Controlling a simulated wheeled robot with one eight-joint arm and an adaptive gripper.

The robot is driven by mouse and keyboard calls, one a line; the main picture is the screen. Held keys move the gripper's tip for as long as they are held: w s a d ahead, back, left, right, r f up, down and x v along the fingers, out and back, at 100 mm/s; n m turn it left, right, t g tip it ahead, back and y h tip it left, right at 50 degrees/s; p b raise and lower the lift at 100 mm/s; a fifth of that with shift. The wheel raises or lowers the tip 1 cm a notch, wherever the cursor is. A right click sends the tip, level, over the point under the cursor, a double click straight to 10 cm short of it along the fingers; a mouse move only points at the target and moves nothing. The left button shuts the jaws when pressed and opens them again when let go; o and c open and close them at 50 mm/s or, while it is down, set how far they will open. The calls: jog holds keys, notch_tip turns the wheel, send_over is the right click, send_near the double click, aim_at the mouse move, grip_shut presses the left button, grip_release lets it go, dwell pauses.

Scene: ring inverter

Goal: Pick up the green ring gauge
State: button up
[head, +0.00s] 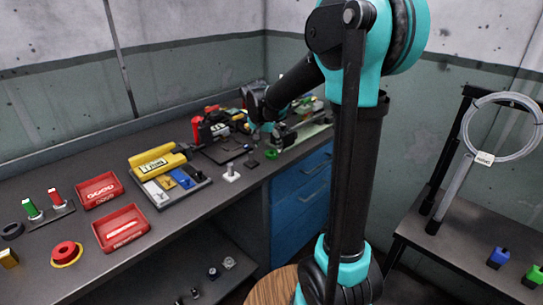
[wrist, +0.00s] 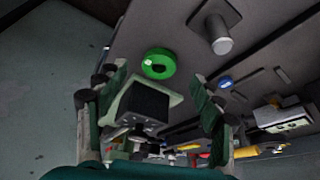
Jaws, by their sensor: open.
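The green ring gauge (head: 270,154) lies on the workbench near its front edge, toward the inner end, in the head view. My gripper (wrist: 158,76) is open and empty, one finger on each side of the picture, with the ring showing beyond and between the fingertips. In the head view my gripper (head: 261,126) hangs above the bench just behind the ring; its fingers are small and hard to make out there.
A white post on a square base (head: 231,172) stands left of the ring; it also shows in the wrist view (wrist: 217,35). A dark square block (wrist: 145,105) sits close to the ring between my fingers in the picture.

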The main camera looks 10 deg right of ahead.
aim_at(270, 151)
jog(key=x, duration=0.4)
jog(key=shift+w+d, duration=0.25)
jog(key=shift+w, duration=0.2)
jog(key=shift+w+f, duration=0.1)
jog(key=shift+f, duration=0.3)
jog(key=c, duration=1.4)
